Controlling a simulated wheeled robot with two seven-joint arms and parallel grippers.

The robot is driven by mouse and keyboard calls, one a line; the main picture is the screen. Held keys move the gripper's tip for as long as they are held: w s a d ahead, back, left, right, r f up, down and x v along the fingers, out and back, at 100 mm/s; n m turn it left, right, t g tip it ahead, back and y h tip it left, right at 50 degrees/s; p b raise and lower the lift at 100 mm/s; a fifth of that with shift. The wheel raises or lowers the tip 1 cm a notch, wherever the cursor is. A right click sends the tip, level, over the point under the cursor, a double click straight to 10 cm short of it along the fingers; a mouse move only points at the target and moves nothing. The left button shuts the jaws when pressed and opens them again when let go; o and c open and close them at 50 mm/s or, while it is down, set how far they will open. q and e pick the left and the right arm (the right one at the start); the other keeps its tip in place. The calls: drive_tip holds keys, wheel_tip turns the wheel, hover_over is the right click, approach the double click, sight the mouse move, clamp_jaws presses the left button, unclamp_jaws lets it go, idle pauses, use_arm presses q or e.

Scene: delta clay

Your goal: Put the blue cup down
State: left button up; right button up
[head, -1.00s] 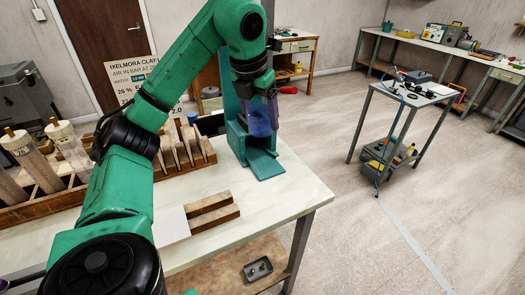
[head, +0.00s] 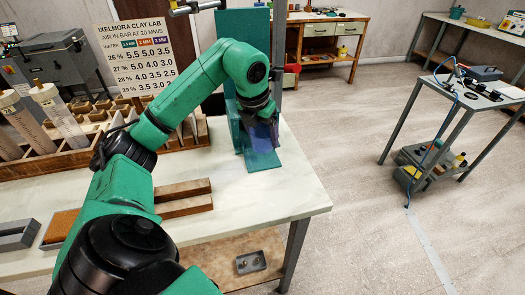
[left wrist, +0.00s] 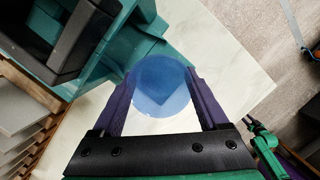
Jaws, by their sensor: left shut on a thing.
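The blue cup (left wrist: 160,84) is a translucent blue round shape between the two purple fingers of my left gripper (left wrist: 161,88) in the left wrist view. The fingers are shut on its sides. In the head view my left gripper (head: 266,132) points down just over the foot plate of a teal stand (head: 262,160). There the arm and fingers hide most of the cup. I cannot tell whether its underside touches the plate.
The pale table (head: 255,200) has free room right and front of the stand. A wooden rack (head: 185,135) stands left of it. A grey trolley (head: 465,100) stands apart on the floor at the right.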

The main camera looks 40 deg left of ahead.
sight(262, 146)
use_arm(q)
drive_tip(key=f, duration=0.4)
drive_tip(key=shift+s, duration=0.25)
drive_tip(key=shift+w, duration=0.15)
drive_tip(key=shift+f+b, duration=0.25)
drive_tip(key=shift+b, duration=0.05)
drive_tip(key=o, duration=1.2)
use_arm(e)
drive_tip(key=shift+s+d+f, duration=0.2)
drive_tip(key=shift+d+f, duration=0.05)
drive_tip(key=shift+d, duration=0.1)
use_arm(q)
drive_tip(key=shift+r, duration=0.15)
use_arm(e)
drive_tip(key=shift+r, duration=0.1)
use_arm(q)
drive_tip(key=shift+r, duration=0.3)
drive_tip(key=p+v, duration=0.1)
drive_tip(key=v, duration=1)
drive_tip(key=shift+s+r+p, duration=0.25)
drive_tip(key=shift+r+p, duration=0.05)
use_arm(e)
drive_tip(key=shift+r, duration=0.65)
drive_tip(key=shift+a, duration=0.1)
